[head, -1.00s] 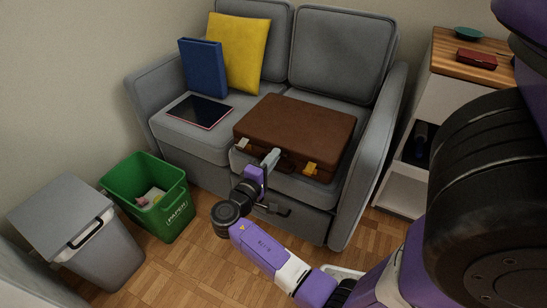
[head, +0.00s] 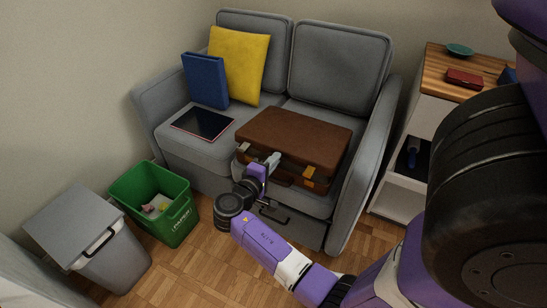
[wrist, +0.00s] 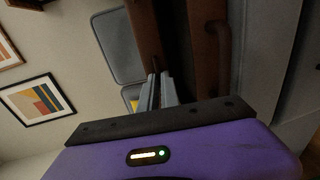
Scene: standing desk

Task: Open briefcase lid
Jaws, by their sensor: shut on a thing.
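The brown briefcase (head: 297,135) lies on the right seat of the grey sofa, its front facing me. Its lid (head: 310,128) is raised a little at the front, with a dark gap below it. My gripper (head: 273,160) is at the front edge, left of the middle, shut on the lid's edge. In the wrist view the two fingers (wrist: 160,90) are close together against the brown lid (wrist: 146,35). The briefcase handle (wrist: 221,50) is to their right, on the lower half. The briefcase's inside is hidden.
A dark tablet (head: 203,123), a blue binder (head: 205,80) and a yellow cushion (head: 238,62) are on the sofa's left side. The sofa's right armrest (head: 365,150) stands beside the briefcase. A green bin (head: 150,200) and a grey bin (head: 85,240) stand at left.

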